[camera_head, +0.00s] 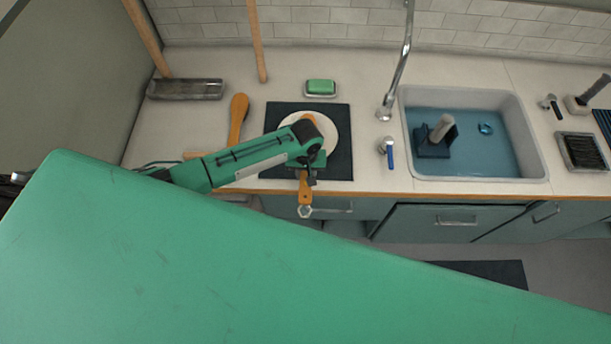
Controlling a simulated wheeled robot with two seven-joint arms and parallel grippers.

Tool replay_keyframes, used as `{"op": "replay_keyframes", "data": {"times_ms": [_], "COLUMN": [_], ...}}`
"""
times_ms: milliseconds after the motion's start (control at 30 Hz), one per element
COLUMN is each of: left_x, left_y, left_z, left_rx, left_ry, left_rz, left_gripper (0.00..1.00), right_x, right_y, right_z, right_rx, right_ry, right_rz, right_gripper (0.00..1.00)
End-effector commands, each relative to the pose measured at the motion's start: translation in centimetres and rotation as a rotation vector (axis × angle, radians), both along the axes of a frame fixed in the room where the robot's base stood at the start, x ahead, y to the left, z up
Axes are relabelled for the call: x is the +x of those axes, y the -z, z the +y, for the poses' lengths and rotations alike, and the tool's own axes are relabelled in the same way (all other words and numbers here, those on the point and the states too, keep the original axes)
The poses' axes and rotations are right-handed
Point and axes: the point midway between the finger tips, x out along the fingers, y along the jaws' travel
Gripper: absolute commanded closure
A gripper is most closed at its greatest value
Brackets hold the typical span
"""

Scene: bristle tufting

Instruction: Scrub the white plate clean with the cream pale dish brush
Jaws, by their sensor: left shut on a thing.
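The white plate (330,128) lies on a dark mat (342,168) on the counter, partly covered by my left arm. My left gripper (309,178) is over the near part of the mat and is shut on a brush with an orange-tan handle (304,194). The handle sticks out past the counter's front edge and ends in a pale hexagonal ring. A bit of the same orange shows above my wrist over the plate. The brush's head and bristles are hidden, so I cannot tell whether they touch the plate. My right gripper is not in view.
A green sponge (320,86) sits in a dish behind the mat. A wooden brush (238,118) lies left of the mat. To the right are a faucet (395,78), a small blue-handled item (389,153) and a water-filled sink (475,176) with a blue-based brush (434,149) in it.

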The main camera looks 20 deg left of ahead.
Motion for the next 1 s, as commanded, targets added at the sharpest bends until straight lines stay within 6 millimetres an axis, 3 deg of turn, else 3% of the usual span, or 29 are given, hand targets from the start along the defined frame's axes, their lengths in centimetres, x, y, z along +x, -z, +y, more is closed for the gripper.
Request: {"op": "replay_keyframes", "data": {"times_ms": [333, 667, 1000], "left_x": [-0.4, -2.4, -2.3], "left_y": [0.0, 0.0, 0.1], "left_z": [0.0, -0.6, -0.6], "left_rx": [0.001, 0.001, 0.001], "left_ry": [0.000, 0.000, -0.001], "left_rz": [0.003, 0.005, 0.003], "left_gripper": [0.96, 0.96, 0.96], "right_x": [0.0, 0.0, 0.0], "right_y": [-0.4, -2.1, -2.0], "right_z": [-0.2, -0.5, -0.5], "right_rx": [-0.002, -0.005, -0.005], "right_ry": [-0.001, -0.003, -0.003], "right_rz": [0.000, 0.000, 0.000], "right_gripper": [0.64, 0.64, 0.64]}}
